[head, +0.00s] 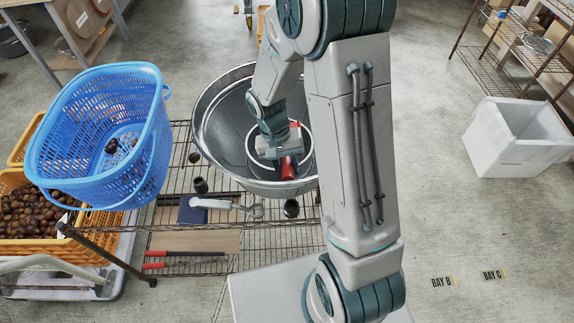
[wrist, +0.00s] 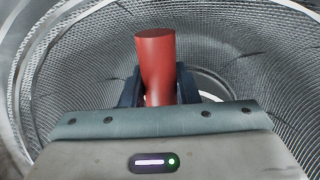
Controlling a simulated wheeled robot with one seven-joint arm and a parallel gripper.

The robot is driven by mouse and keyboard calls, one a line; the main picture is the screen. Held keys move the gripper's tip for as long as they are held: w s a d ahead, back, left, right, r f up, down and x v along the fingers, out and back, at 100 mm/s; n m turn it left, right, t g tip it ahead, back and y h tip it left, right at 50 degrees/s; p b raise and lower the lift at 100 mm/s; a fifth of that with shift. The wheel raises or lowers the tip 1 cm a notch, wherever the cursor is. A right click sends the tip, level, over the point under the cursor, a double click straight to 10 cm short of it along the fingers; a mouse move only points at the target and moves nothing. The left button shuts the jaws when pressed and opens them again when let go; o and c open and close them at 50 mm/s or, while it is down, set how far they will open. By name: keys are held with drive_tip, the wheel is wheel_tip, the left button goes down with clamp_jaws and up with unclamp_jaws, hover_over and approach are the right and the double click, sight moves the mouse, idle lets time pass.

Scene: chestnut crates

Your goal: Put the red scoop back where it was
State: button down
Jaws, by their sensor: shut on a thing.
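My gripper (head: 280,153) is down inside the large round metal mesh basket (head: 205,108). It is shut on the red scoop (head: 288,168), of which a red cylindrical part shows below the jaws. In the wrist view the red scoop (wrist: 156,58) stands up between my gripper's two dark fingers (wrist: 158,90), with the mesh wall (wrist: 75,75) curving around. A second bit of red shows just above the gripper in the head view; I cannot tell what it belongs to. The scoop's far end is hidden, so I cannot tell whether it touches the basket.
The basket stands on a wire rack (head: 185,220) with small dark cups, a dark blue item, a white-handled tool (head: 225,204) and red-handled tool. A blue basket (head: 100,150) sits left above orange chestnut crates (head: 60,250). A white crate (head: 510,150) stands right on open floor.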

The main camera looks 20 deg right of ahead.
drive_tip(key=shift+f+b, duration=0.6)
drive_tip(key=c, duration=1.1)
unclamp_jaws()
drive_tip(key=shift+r, duration=0.1)
drive_tip(key=shift+r, duration=0.1)
drive_tip(key=shift+r+p, duration=0.25)
drive_tip(key=shift+p, duration=0.2)
drive_tip(key=v, duration=1.2)
drive_tip(key=s+d+r+n+t+y, duration=0.1)
drive_tip(key=s+d+r+t, duration=0.1)
drive_tip(key=s, duration=0.5)
drive_tip(key=s+d+r+n+t+y, duration=0.1)
drive_tip(key=s+d+r+t, duration=0.1)
drive_tip(key=s+r, duration=0.4)
drive_tip(key=shift+s+d+t, duration=0.35)
drive_tip(key=shift+s+t, duration=0.1)
drive_tip(key=shift+t, duration=0.45)
